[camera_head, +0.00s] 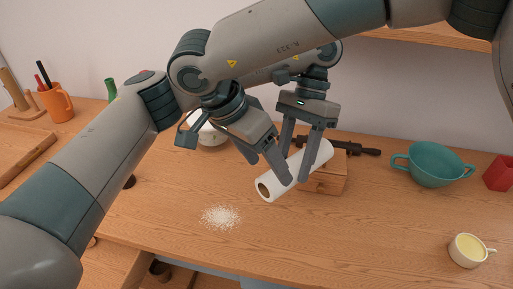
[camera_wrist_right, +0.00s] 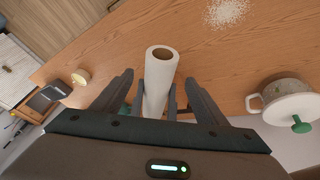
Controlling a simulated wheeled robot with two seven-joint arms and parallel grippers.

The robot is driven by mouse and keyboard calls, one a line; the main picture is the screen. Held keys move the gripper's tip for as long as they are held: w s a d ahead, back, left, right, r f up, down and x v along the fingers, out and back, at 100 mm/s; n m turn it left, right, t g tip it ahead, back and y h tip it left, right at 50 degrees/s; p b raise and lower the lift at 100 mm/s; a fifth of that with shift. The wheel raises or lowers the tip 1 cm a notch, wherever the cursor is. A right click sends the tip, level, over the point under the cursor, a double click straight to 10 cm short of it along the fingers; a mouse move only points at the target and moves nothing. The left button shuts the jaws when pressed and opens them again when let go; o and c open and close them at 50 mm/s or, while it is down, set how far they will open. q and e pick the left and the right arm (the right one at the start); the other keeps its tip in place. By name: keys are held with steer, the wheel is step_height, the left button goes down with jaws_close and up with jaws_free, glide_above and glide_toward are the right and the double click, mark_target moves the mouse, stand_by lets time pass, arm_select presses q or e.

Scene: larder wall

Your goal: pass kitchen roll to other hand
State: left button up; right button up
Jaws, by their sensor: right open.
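The white kitchen roll (camera_head: 272,184) lies slantwise in the head view, its brown hollow end towards the front left. In the right wrist view the roll (camera_wrist_right: 161,75) runs up the middle, hollow end away from the camera. My left gripper (camera_head: 297,163) is shut on the roll towards its back part; its fingers press both sides in the right wrist view. My right gripper (camera_head: 268,168) is open, its fingers apart on either side of the roll nearer the hollow end. Its wide fingers (camera_wrist_right: 158,75) show clear of the roll in the right wrist view.
A wooden drawer box (camera_head: 325,182) and a dark rolling pin (camera_head: 362,149) are behind the roll. White grains (camera_head: 220,217) lie front left. A lidded pot (camera_wrist_right: 290,104) is near the arms. A teal bowl (camera_head: 433,165), red container (camera_head: 499,173) and cup (camera_head: 467,251) stand right.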

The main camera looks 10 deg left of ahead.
mark_target(272, 173)
steer(key=shift+x, duration=2.5)
steer(key=c, duration=1.2)
arm_select(q)
steer(key=o, duration=1.1)
arm_select(e)
steer(key=shift+o, duration=0.2)
arm_select(q)
steer(key=v, duration=1.2)
